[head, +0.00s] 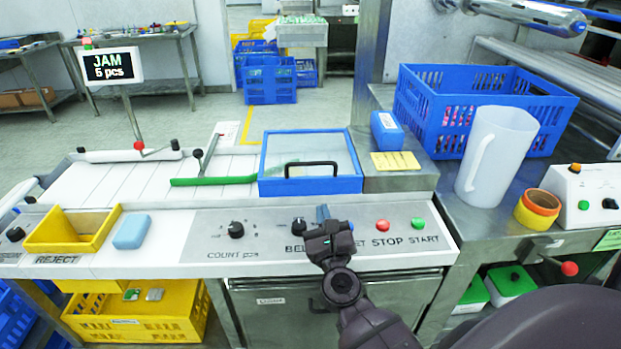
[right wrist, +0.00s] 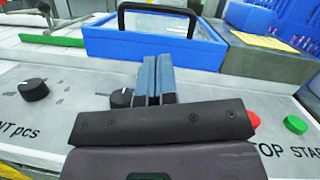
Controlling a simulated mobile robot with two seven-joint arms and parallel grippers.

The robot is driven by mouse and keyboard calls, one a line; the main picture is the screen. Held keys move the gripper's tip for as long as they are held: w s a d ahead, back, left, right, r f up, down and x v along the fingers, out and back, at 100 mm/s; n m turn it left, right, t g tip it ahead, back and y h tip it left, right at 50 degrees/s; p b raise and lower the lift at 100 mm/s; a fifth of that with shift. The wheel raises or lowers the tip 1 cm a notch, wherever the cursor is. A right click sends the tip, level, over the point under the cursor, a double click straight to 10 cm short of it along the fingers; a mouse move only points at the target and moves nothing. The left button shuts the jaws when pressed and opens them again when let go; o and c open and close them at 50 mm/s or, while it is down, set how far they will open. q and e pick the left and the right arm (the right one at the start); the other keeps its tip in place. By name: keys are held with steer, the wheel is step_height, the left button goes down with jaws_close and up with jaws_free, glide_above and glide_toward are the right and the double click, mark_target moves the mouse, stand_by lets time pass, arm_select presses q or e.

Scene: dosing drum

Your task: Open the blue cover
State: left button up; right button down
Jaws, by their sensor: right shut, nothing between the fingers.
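The blue cover (head: 311,186) is a blue-framed lid with a clear pane and a black handle (head: 311,165). It lies closed over the box at the end of the white slatted belt. In the right wrist view the blue cover (right wrist: 108,42) and its black handle (right wrist: 158,8) show at the top, beyond my fingers. My right gripper (head: 323,212) is shut and empty, above the control panel by the belt knob, in front of the cover and apart from it. Its blue-grey fingertips (right wrist: 157,64) point toward the cover in the right wrist view. My left gripper is not in view.
The control panel (head: 262,222) has knobs plus red stop and green start buttons. Right of the cover are a blue block (head: 386,131), yellow notes (head: 396,161), a blue crate (head: 484,92) and a white jug (head: 495,155). A green bar (head: 213,181) lies across the belt.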

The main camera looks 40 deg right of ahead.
mark_target(321, 177)
steer(key=m+h, duration=0.1)
steer(key=m, duration=0.1)
steer(key=w+d+m+g, duration=0.1)
steer(key=m, duration=0.1)
steer(key=shift+w+m+h, duration=0.15)
steer(key=shift+m+h, duration=0.25)
steer(key=p+x, duration=0.1)
steer(key=x, duration=0.7)
steer(key=shift+w+d, duration=0.25)
steer(key=shift+w, duration=0.1)
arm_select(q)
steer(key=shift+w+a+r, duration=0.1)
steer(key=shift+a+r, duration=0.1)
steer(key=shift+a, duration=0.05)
arm_select(e)
steer(key=shift+w+d, duration=0.25)
steer(key=shift+w, duration=0.15)
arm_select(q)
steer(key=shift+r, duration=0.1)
